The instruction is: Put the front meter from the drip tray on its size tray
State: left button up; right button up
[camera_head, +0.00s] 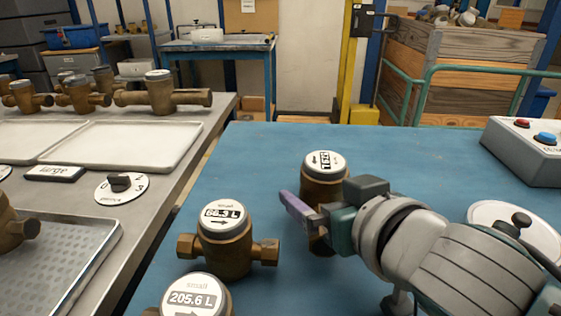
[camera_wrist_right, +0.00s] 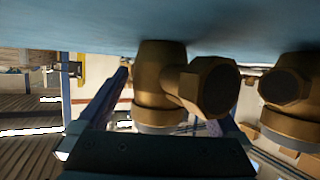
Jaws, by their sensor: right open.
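A brass meter (camera_head: 324,180) with a white top label stands on the blue bench. My right gripper (camera_head: 297,212) is low at this meter, its purple-grey finger beside the body. In the right wrist view, upside down, a brass meter body (camera_wrist_right: 155,85) stands between the two open fingers; contact cannot be told. A dimpled metal tray (camera_head: 75,255), perhaps the drip tray, is at lower left, with a brass meter (camera_head: 12,228) cut off by the picture edge. My left gripper is out of view.
Two meters labelled "small" (camera_head: 227,245) (camera_head: 195,298) stand left of my right gripper. Several brass meters (camera_head: 162,95) line the back of the left bench. A gap separates the benches. A button box (camera_head: 530,150) is at right.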

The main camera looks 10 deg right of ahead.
jog(key=shift+w, duration=0.15)
grip_shut()
jog(key=shift+r, duration=0.1)
dwell(0.9)
